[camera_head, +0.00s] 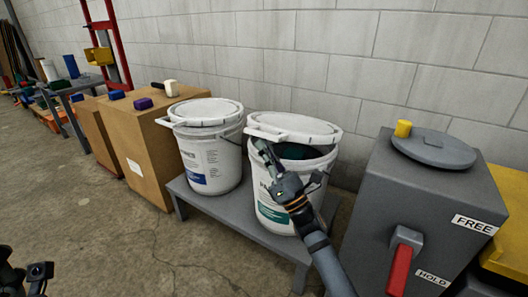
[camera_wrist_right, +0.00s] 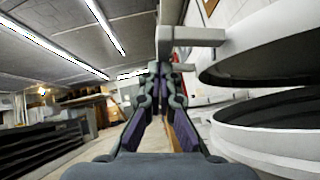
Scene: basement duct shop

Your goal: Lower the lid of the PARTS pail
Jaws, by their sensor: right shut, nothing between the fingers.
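The white PARTS pail (camera_head: 272,208), with a teal label partly hidden by my right arm, stands on a low grey bench. Its white lid (camera_head: 295,128) is partly raised, with a dark gap above the rim; the lid's tab (camera_head: 264,134) points left. In the right wrist view the lid (camera_wrist_right: 270,50) hangs above the pail's rim (camera_wrist_right: 275,140). My right gripper (camera_head: 262,150) is shut and empty, its tips close below the tab; I cannot tell whether they touch. A dark part of my left gripper (camera_head: 30,278) shows at the bottom left corner, its jaws unclear.
Another white pail (camera_head: 212,158) with its lid on stands left on the grey bench (camera_head: 228,222). A grey box (camera_head: 400,200) with a red handle (camera_head: 400,268) is close on the right. Cardboard-coloured boxes (camera_head: 150,150) stand left. The block wall is behind; the front floor is clear.

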